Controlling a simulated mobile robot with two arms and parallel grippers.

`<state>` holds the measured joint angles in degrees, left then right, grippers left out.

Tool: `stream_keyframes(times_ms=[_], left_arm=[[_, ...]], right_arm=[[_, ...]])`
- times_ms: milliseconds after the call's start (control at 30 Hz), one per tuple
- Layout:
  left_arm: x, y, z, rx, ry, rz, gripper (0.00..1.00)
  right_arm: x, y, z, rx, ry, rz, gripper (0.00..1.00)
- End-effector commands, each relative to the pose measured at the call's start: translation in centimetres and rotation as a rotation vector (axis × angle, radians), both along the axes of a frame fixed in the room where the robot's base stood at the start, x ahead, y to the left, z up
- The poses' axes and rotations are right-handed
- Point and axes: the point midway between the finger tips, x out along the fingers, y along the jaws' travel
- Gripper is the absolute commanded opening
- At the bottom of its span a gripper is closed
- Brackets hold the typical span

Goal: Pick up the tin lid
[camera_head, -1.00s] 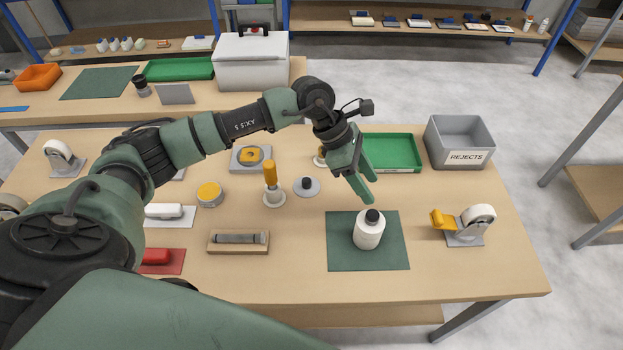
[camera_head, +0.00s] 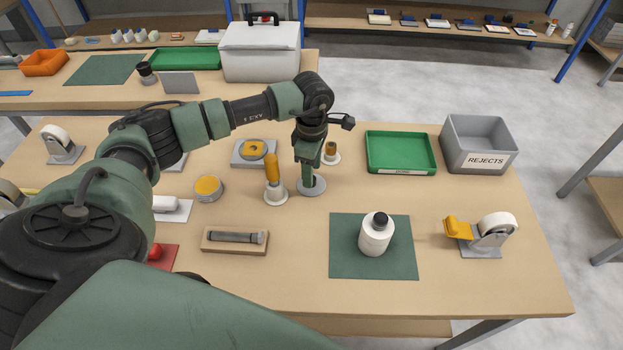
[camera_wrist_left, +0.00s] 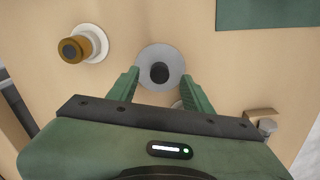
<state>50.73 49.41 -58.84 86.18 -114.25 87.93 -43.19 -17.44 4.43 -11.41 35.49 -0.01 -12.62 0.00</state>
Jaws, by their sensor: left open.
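The tin lid (camera_head: 318,190) is a flat grey disc with a black knob, lying on the wooden table. In the left wrist view the lid (camera_wrist_left: 160,58) shows from above. My left gripper (camera_head: 309,183) points down over the lid and hides part of it in the head view. In the left wrist view its open fingers (camera_wrist_left: 160,76) stand on either side of the black knob, with nothing held. Whether the fingertips touch the disc cannot be told. The open tin (camera_head: 209,189) with yellow contents stands to the left. My right gripper is not in view.
An orange-handled tool (camera_head: 272,170) stands close left of the lid, and a brown-topped piece (camera_head: 331,152) on a white base just behind. A wooden block (camera_head: 235,240) lies front left. A white bottle (camera_head: 375,237) stands on a green mat (camera_head: 345,268). A green tray (camera_head: 400,152) lies right.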

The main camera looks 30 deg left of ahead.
Motion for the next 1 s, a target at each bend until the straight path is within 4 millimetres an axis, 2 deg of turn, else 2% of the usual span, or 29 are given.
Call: stream_keyframes(times_ms=[200, 400, 433, 600, 1000], left_arm=[[0.0, 0.0, -2.0, -0.001, 0.000, 0.001, 0.50], [0.0, 0.0, -2.2, -0.002, -0.002, 0.000, 0.50], [0.0, 0.0, -2.2, -0.002, -0.002, 0.000, 0.47], [0.0, 0.0, -2.1, -0.002, -0.002, 0.000, 0.00], [0.1, 0.0, -1.7, -0.001, -0.003, 0.000, 0.00]], right_arm=[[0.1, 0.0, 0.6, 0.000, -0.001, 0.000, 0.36], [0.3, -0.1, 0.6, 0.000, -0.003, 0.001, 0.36], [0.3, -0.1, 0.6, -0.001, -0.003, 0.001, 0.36], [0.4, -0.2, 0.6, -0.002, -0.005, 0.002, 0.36], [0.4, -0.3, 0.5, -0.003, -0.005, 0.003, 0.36]])
